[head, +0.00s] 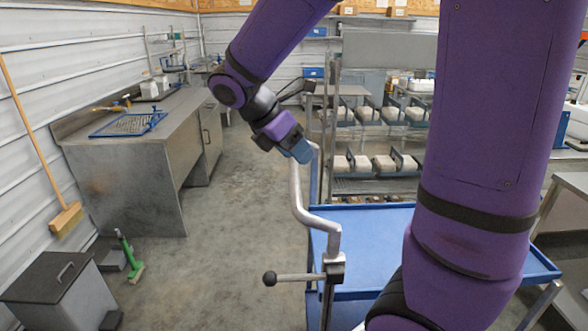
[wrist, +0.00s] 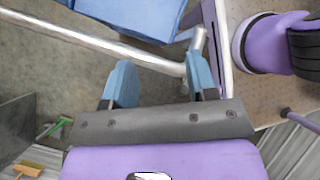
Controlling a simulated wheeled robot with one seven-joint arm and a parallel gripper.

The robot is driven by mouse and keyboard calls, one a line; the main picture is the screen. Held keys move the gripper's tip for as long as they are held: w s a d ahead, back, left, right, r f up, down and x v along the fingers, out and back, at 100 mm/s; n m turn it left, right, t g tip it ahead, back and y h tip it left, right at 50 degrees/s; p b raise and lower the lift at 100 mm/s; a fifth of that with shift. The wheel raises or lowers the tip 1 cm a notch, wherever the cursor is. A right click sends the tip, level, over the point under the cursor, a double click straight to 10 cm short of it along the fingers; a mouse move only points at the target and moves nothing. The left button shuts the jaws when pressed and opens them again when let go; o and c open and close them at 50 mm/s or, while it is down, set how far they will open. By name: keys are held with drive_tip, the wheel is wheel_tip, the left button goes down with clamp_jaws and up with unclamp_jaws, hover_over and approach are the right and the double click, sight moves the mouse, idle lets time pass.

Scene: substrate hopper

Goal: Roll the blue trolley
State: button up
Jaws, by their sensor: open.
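The blue trolley (head: 375,232) stands in front of me, with a flat blue tray top partly hidden by my arm. Its bent silver handle (head: 296,195) rises at the left side, with a black-knobbed lever (head: 292,278) below. My gripper (head: 303,154) is at the upper end of the handle. In the wrist view the jaws of my gripper (wrist: 160,62) are apart, with blue fingertips. The silver handle bar (wrist: 110,48) crosses at the fingertips and bends near the right finger. I cannot tell if it lies between them or just beyond. A blue trolley part (wrist: 135,14) shows above.
A metal bench (head: 130,150) with a blue rack (head: 128,124) stands at the left. A grey bin (head: 60,290), a green-handled brush (head: 130,260) and a broom (head: 66,218) are at the lower left. Shelves with white blocks (head: 383,163) stand behind the trolley. The floor (head: 240,200) left of it is clear.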

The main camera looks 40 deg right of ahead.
drive_tip(key=w+f+n+g+h, duration=0.1)
drive_tip(key=w+f+n+h, duration=0.4)
drive_tip(key=w+n, duration=0.3)
drive_tip(key=n+h, duration=0.4)
drive_tip(key=n, duration=0.3)
approach(295, 168)
drive_tip(key=w, duration=0.2)
drive_tip(key=shift+n, duration=0.3)
drive_tip(key=x, duration=0.7)
drive_tip(key=f+x, duration=0.1)
drive_tip(key=x, duration=0.3)
drive_tip(key=shift+w+d+f, duration=0.1)
drive_tip(key=shift+d, duration=0.05)
drive_tip(key=shift+c, duration=0.3)
clamp_jaws()
